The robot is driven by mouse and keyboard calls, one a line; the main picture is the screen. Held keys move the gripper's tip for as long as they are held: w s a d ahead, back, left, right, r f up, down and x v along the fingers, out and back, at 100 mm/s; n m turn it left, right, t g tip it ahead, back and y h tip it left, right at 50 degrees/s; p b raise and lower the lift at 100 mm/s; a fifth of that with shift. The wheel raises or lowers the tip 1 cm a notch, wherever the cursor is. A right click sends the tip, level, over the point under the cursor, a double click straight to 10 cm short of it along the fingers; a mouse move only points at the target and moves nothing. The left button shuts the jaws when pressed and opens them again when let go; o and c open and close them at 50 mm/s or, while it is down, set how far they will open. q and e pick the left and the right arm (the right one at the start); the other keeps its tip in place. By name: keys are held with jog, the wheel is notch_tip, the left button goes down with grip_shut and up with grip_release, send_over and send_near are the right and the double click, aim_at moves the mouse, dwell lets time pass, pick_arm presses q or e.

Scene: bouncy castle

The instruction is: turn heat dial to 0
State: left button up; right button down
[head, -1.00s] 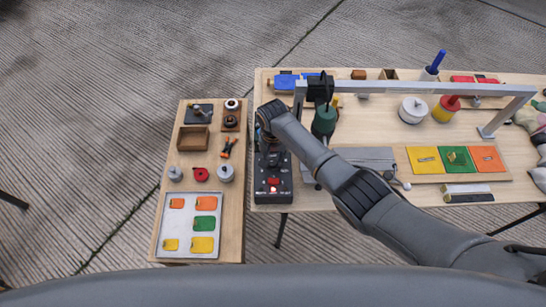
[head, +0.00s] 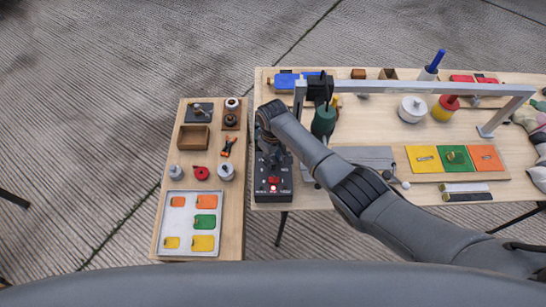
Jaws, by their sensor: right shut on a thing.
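A dark control box (head: 273,188) stands at the left end of the larger table, with a red lit switch (head: 273,187) near its front and pale lettering along the front edge. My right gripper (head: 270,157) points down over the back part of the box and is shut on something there. The gripper and wrist hide what it holds, and I cannot read any dial marking or setting. My left gripper is not in view.
A grey metal frame (head: 420,89) spans the larger table (head: 330,199) close to my arm. A smaller table at left holds a tray (head: 187,245) with coloured plates, a wooden box (head: 193,138) and several small parts.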

aim_at(273, 161)
jog(key=shift+n, duration=0.3)
jog(key=c, duration=1)
grip_release()
notch_tip(273, 161, up, 12)
